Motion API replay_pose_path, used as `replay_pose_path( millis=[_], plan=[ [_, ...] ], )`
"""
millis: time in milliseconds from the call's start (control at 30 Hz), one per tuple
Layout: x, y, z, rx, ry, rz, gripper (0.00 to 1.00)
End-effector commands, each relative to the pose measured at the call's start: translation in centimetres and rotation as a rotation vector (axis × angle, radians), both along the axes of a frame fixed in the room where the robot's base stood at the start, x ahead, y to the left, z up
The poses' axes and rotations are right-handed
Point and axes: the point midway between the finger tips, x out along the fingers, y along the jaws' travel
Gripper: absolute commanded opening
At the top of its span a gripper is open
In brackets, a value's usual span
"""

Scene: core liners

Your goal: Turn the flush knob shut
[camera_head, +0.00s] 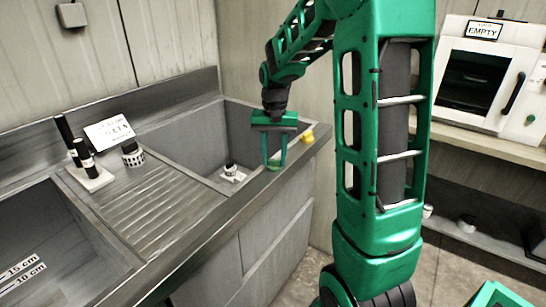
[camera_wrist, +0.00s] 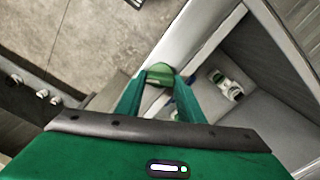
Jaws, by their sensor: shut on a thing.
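A green knob (camera_head: 274,167), which fits the flush knob, sits on the front rim of the right-hand sink basin. My gripper (camera_head: 275,158) points down over this rim with its green fingers on either side of the knob. In the wrist view, the rounded green top of the knob (camera_wrist: 160,71) shows between the fingertips (camera_wrist: 160,80), and the gripper is shut on it. The fingers hide the knob's sides, and I cannot tell how far it is turned.
A yellow knob (camera_head: 307,134) stands farther along the rim, right of my gripper. A small white-and-black fitting (camera_head: 231,173) lies in the right basin (camera_head: 185,145). Black cylinders on a white base (camera_head: 92,178) and a dark banded cylinder (camera_head: 132,154) stand on the counter.

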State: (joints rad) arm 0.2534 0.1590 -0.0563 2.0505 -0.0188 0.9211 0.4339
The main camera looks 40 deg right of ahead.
Motion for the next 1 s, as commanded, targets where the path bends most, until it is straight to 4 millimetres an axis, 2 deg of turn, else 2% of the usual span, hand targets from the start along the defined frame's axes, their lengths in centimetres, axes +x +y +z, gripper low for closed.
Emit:
replay_pose_path(
  millis=[500,1000],
  plan=[
    [0.38,0.36,0.17,0.002,-0.009,-0.386,0.12],
    [0.53,0.57,0.21,0.004,-0.011,-0.497,0.12]
  ],
)
